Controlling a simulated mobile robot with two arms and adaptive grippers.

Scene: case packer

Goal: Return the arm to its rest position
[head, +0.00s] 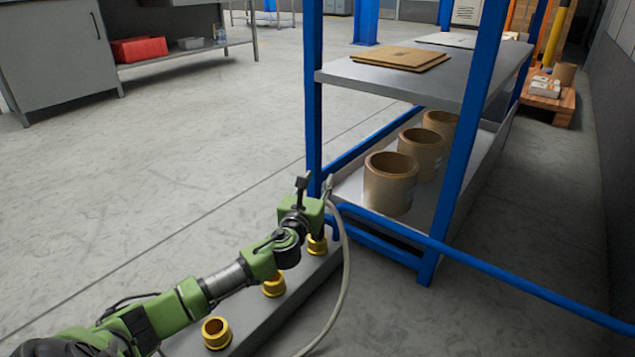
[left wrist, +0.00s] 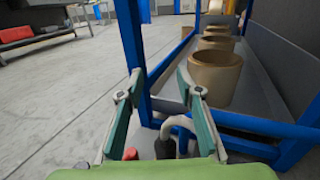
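My left arm (head: 232,280) is green and grey and reaches from the bottom left of the head view toward the blue-framed shelf. Its gripper (head: 315,184) is in front of the shelf's near left post, above the far end of a low grey ledge. In the left wrist view the gripper (left wrist: 160,84) has its two green fingers spread apart, with nothing between them. A pale hose (head: 346,265) curves down beside the wrist. My right gripper is not in view.
Brass-coloured rings (head: 217,333) sit on the ledge (head: 266,314) under the arm. The blue-framed rack (head: 468,140) holds brown cylinders (head: 390,184) below and flat cardboard (head: 400,58) above. A blue rail (head: 520,287) crosses at right. Open floor (head: 150,180) lies left.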

